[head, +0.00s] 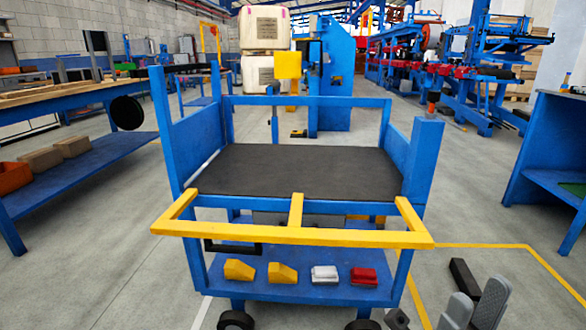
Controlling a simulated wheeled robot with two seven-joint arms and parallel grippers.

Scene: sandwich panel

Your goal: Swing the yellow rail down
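The yellow rail (290,236) is a frame along the near side of a blue cart (160,110). Its long bar runs left to right. Three short yellow arms join it to the cart's near edge, and it juts out toward me above the lower shelf. My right gripper (476,294) is at the bottom right, with two grey rounded fingers a little apart and nothing seen between them. It is right of and below the rail's right end, apart from it. Its lower part is cut off by the frame. My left gripper is out of view.
The cart's black top (300,172) is bare. Yellow blocks (240,270), a white item (325,274) and a red item (363,276) sit on its lower shelf. A blue bench (95,163) stands left and a blue workstation (540,150) right. Floor right of the cart is clear.

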